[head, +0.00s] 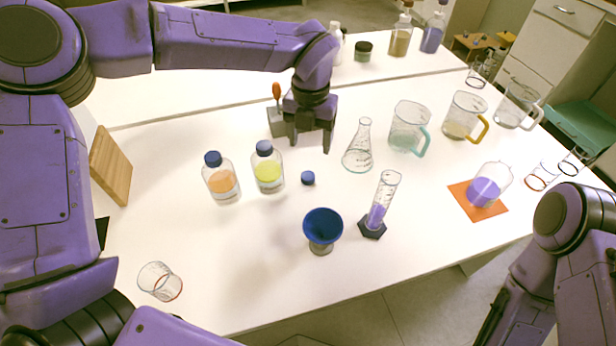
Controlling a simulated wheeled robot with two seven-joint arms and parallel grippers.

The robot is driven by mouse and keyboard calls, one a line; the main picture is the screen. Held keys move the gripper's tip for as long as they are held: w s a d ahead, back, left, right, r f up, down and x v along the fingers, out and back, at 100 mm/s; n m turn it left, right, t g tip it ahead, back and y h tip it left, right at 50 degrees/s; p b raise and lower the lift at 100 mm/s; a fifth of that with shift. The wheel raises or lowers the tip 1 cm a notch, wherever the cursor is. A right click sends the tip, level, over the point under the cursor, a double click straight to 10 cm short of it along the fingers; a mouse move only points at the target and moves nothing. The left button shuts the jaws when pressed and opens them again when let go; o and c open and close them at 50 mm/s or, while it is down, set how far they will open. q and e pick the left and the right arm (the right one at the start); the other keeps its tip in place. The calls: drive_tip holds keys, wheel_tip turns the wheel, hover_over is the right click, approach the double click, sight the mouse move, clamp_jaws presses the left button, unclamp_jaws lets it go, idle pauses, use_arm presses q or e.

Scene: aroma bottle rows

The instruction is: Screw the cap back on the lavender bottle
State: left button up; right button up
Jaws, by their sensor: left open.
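A clear bottle with lavender liquid (484,192) stands upright on an orange mat (463,205) at the right of the table; no cap shows on its neck. A loose blue cap (308,178) lies on the table near the middle, right of the bottle with yellow liquid (268,174). My left gripper (311,146) points down with its fingers apart and nothing between them. It is above and behind the cap in the picture, apart from it. My right arm shows at the lower right, but its gripper is out of the picture.
A bottle with orange liquid (222,184) has a blue cap. A blue funnel (323,226), a cylinder with purple liquid (377,214), a flask (358,152) and several jugs stand around the middle and right. A glass (160,282) is at front left. The front-left table is mostly clear.

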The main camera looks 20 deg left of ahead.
use_arm(q)
hover_over(308, 175)
drive_tip(key=f, duration=0.5)
drive_tip(key=shift+w+d, duration=0.15)
drive_tip(key=shift+w, duration=0.15)
drive_tip(key=f, duration=0.5)
drive_tip(key=shift+s+f, duration=0.1)
drive_tip(key=shift+s, duration=0.1)
drive_tip(key=c, duration=1.2)
